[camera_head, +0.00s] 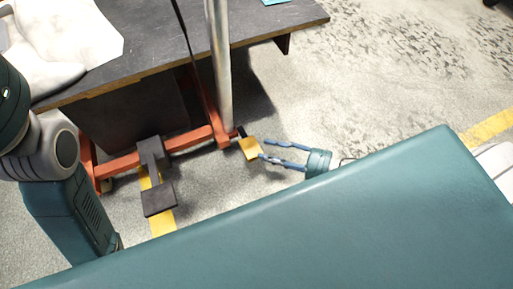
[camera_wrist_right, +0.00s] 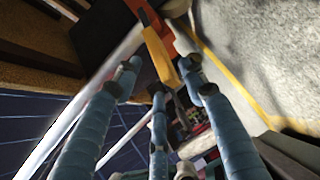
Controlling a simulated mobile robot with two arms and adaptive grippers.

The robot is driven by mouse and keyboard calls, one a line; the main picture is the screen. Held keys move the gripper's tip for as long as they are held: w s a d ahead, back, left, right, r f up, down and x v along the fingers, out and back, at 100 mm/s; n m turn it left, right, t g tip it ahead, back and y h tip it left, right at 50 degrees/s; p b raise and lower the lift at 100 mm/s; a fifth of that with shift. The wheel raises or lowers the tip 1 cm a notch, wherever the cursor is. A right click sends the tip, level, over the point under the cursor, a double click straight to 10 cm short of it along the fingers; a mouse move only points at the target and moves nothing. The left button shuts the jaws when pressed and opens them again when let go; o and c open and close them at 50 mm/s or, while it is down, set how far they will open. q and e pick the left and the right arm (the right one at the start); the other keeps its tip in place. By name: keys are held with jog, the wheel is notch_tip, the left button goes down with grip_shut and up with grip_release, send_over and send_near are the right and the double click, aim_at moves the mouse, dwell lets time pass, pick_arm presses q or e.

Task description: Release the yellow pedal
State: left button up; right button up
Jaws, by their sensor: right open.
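The yellow pedal (camera_head: 250,148) is a small plate on a dark stub at the right end of an orange-red floor frame (camera_head: 190,138). My right gripper (camera_head: 266,150) comes in from the right with its blue fingers spread. Its fingertips are at the pedal's right edge. In the right wrist view the yellow pedal (camera_wrist_right: 158,54) runs down towards the space between the spread fingers (camera_wrist_right: 160,78). I cannot tell whether a finger touches it. My left arm shows at the left, but its gripper is out of view.
A grey metal pole (camera_head: 219,65) rises from the frame beside the pedal. A dark worktop (camera_head: 165,45) with a white cloth (camera_head: 75,35) overhangs the frame. A black bracket-like part (camera_head: 155,172) stands over a yellow floor stripe.

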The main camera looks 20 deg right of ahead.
jog(key=v, duration=0.5)
jog(key=shift+s+d, duration=0.1)
jog(key=shift+s, duration=0.1)
dwell(0.3)
